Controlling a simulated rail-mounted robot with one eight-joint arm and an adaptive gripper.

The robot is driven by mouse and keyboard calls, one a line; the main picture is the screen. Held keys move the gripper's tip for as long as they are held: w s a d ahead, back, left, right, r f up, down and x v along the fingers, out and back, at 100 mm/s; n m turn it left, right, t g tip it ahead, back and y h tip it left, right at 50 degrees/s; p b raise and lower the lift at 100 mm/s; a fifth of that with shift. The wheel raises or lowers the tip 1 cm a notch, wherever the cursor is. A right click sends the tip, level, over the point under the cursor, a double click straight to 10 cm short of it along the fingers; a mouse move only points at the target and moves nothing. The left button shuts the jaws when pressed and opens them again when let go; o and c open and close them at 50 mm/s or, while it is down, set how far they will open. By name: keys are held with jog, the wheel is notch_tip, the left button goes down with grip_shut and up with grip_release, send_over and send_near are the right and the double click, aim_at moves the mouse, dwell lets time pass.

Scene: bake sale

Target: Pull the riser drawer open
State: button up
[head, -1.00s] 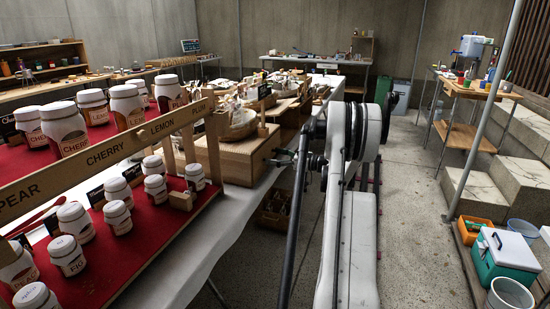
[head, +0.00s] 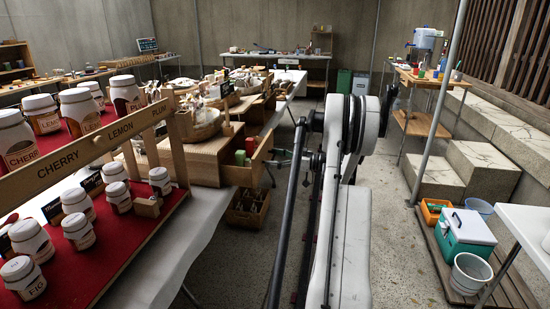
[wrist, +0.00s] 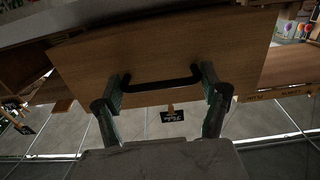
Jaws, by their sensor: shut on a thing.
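The wooden riser (head: 205,158) stands on the white-covered table beside the jam display. Its drawer (head: 262,150) is pulled out to the right, and green and red items show inside. In the wrist view the plain wooden drawer front (wrist: 170,50) fills the upper middle, with a black bar handle (wrist: 160,85) across it. My gripper (wrist: 162,88) has a finger at each end of the handle and is shut on it. In the head view my gripper (head: 281,158) is small and dark at the drawer front, and the handle is hard to make out.
Jam jars (head: 75,202) on a red stepped display stand at left, close to the riser. A wooden crate (head: 248,207) sits on the floor below the drawer. The floor right of my arm is open up to the teal cooler (head: 465,232) and steps.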

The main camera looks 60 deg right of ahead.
jog(key=shift+a+f, duration=0.1)
jog(key=shift+a, duration=0.05)
jog(key=o, duration=1.5)
jog(key=shift+w, duration=0.1)
jog(key=shift+c, duration=0.2)
jog(key=v, duration=1.2)
